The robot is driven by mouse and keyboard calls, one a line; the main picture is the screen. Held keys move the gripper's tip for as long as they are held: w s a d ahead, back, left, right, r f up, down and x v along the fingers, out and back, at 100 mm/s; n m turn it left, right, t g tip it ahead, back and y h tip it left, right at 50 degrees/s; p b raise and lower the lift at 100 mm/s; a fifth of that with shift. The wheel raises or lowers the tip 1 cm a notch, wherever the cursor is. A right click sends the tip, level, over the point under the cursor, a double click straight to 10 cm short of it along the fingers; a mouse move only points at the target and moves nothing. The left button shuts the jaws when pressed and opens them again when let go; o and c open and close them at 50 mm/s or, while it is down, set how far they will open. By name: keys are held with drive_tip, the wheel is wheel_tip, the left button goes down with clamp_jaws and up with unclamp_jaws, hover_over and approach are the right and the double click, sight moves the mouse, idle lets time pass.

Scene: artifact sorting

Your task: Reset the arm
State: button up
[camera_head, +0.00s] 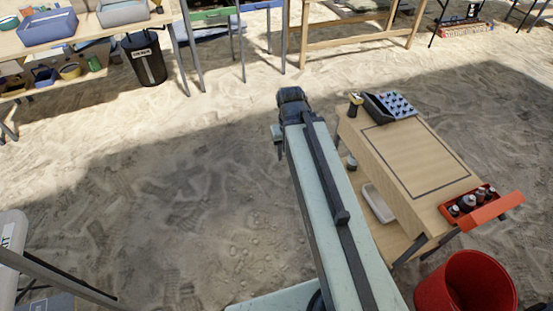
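My arm (335,215) reaches forward from the bottom of the view, pale green with a dark rail along its top. It passes close along the left side of a wooden work table, overlapping part of it in the picture. The dark joint at its far end (291,103) is over the sand. My gripper's fingers cannot be made out beyond that joint, and nothing held shows.
A red bucket (430,293) stands at lower right. A black bin (146,62) stands at upper left. Open sand lies left of my arm.

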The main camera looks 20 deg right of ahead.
drive_tip(key=s+a+n, duration=0.1)
drive_tip(key=a, duration=0.6)
wheel_tip(320, 180, up, 14)
drive_tip(key=p, duration=1.4)
drive_tip(key=shift+r, duration=0.15)
drive_tip(key=shift+f, duration=0.4)
drive_tip(key=shift+c, duration=1.1)
